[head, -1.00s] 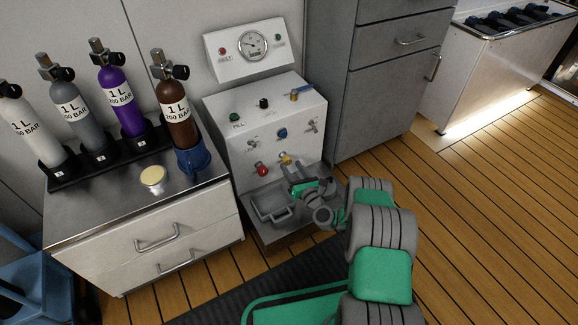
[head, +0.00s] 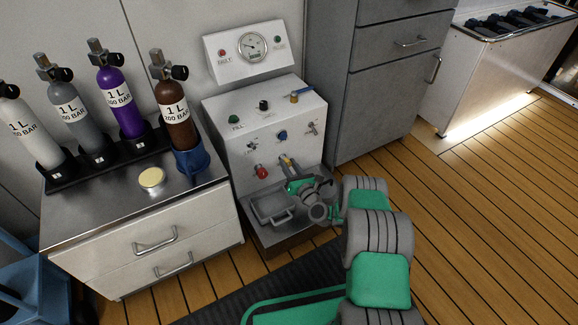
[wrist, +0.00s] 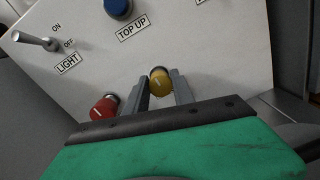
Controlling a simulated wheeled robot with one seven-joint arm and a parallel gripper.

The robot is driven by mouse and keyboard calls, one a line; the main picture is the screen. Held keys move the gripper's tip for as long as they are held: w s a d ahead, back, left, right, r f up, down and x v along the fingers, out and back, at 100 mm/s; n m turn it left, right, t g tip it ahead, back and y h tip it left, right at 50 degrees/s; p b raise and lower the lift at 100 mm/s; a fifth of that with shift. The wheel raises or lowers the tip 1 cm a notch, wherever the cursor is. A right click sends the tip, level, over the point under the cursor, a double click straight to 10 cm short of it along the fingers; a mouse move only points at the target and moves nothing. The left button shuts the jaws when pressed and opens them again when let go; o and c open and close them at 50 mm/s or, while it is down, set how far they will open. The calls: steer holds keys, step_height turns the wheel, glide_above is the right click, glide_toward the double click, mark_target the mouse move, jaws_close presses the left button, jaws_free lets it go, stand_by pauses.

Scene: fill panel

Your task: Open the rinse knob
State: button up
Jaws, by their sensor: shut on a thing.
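A white fill panel (head: 223,122) stands in the middle of the head view. A yellow knob (head: 285,158) sits low on its front, right of a red knob (head: 261,172). My gripper (head: 289,167) is at the yellow knob. In the wrist view, the grey fingers stand on either side of the yellow knob (wrist: 160,82) and are shut on it. The red knob (wrist: 104,107) is just left of the fingers. No label for the yellow or red knob is readable; their surroundings are partly hidden by my gripper.
A blue knob (wrist: 118,8) marked TOP UP and a LIGHT toggle (wrist: 36,41) are above. A metal tray with a handle (head: 272,207) lies below my gripper. Gas cylinders stand on the counter at left. A grey cabinet (head: 385,100) stands to the right.

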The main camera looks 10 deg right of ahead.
jaws_close()
steer(key=shift+n, duration=0.3)
steer(key=n, duration=0.3)
steer(key=shift+a+n, duration=0.1)
steer(key=shift+n, duration=0.3)
steer(key=n, duration=0.4)
steer(key=shift+n, duration=0.3)
steer(key=shift+f+n+y, duration=0.1)
steer(key=shift+n+y, duration=0.25)
steer(key=shift+n, duration=3.9)
steer(key=shift+f+n+y, duration=0.15)
steer(key=shift+n+y, duration=0.15)
steer(key=shift+n, duration=3.9)
steer(key=shift+f+n+y, duration=0.1)
steer(key=shift+n+y, duration=0.25)
steer(key=shift+n, duration=3.9)
